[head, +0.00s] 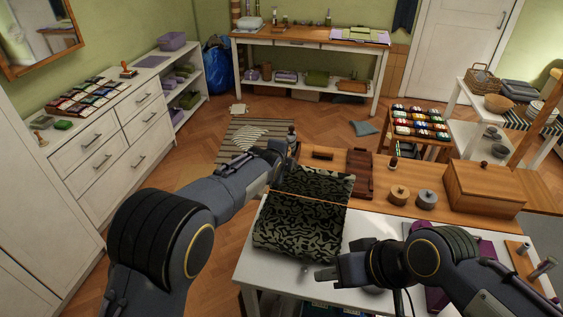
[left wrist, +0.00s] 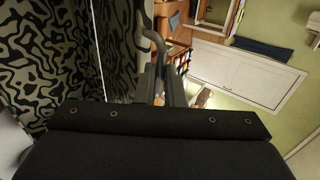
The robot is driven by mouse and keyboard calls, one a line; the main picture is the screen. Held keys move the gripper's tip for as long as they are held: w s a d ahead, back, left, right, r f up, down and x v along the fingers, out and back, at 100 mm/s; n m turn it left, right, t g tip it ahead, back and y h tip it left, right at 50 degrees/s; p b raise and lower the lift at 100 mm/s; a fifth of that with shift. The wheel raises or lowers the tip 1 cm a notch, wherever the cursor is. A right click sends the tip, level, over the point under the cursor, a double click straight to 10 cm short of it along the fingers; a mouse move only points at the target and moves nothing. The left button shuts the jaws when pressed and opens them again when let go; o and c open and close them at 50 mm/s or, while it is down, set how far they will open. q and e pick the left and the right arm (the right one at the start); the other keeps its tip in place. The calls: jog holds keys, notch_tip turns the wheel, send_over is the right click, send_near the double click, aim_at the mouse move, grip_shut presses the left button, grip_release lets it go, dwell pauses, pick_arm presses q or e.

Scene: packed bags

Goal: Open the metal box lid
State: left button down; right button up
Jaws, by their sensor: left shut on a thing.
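The metal box (head: 298,230) has a dark green and black pattern and stands on the white table. A second patterned panel, which looks like its lid (head: 316,183), rises behind it, with a thin light line between the two. My left gripper (head: 285,150) is at the panel's far left corner. In the left wrist view its fingers (left wrist: 168,85) are shut on a thin grey curved piece (left wrist: 153,42) beside the patterned surface (left wrist: 50,45). My right gripper (head: 322,274) is low at the box's front right corner, apart from the lid; its finger gap is not clear.
Round wooden and grey containers (head: 426,199) and a wooden chest (head: 484,188) stand to the right of the box. A brown tray (head: 358,177) lies just behind it. A dresser (head: 106,142) is at the left, with open floor between.

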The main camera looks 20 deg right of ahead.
pick_arm(q)
jog(key=shift+w+d+r, duration=0.25)
jog(key=shift+w+d, duration=0.25)
jog(key=shift+w, duration=0.2)
jog(key=shift+w+d+r+g+y, duration=0.2)
jog(key=shift+w+d+g+y, duration=0.15)
jog(key=shift+w+d, duration=0.65)
jog(key=shift+a+r, duration=0.1)
jog(key=shift+a, duration=0.05)
